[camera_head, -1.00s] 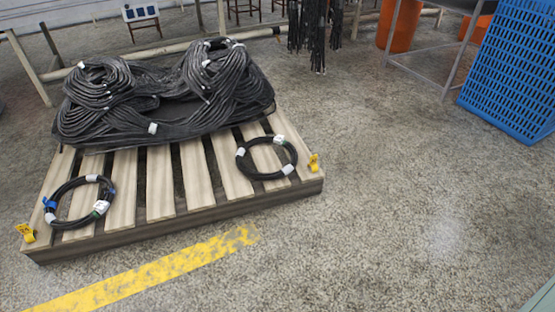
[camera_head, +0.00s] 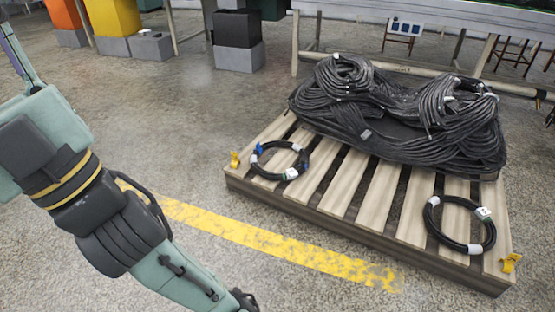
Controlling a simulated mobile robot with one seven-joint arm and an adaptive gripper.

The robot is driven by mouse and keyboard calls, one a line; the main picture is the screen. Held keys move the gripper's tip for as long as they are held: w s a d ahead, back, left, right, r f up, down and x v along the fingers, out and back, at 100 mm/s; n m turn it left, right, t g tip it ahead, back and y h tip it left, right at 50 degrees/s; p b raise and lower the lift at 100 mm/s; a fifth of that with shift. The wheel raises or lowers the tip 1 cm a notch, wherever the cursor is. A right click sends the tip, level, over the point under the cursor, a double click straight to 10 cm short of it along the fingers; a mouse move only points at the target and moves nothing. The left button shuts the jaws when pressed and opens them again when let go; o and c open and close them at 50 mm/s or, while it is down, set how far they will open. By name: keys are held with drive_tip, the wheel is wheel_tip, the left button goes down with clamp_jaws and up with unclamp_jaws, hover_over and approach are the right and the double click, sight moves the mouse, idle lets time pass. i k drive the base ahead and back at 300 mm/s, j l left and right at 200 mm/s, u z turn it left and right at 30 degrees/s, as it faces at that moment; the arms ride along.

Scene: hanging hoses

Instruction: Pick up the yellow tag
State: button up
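Two small yellow tags show on the wooden pallet (camera_head: 343,188) in the head view. One yellow tag (camera_head: 235,159) stands at the pallet's left corner, beside a black hose coil. The other yellow tag (camera_head: 510,263) is at the pallet's front right corner, beside another black coil. I cannot tell which one the task means. My arm reaches in from the left and runs down past the bottom edge. My gripper is not seen.
A large pile of black hoses (camera_head: 400,110) covers the back of the pallet. Two small coils (camera_head: 280,160) (camera_head: 460,224) lie near its front. A yellow floor stripe (camera_head: 262,240) runs before the pallet. Orange and yellow bins (camera_head: 113,17) stand at the back left. Open floor lies left of the pallet.

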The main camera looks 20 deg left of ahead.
sight(512, 258)
drive_tip(key=z, duration=0.2)
drive_tip(key=i+l+z, duration=0.2)
drive_tip(key=i+z, duration=0.75)
drive_tip(key=i+j, duration=0.1)
drive_tip(key=i, duration=0.35)
drive_tip(key=i+j, duration=0.1)
drive_tip(key=i, duration=0.3)
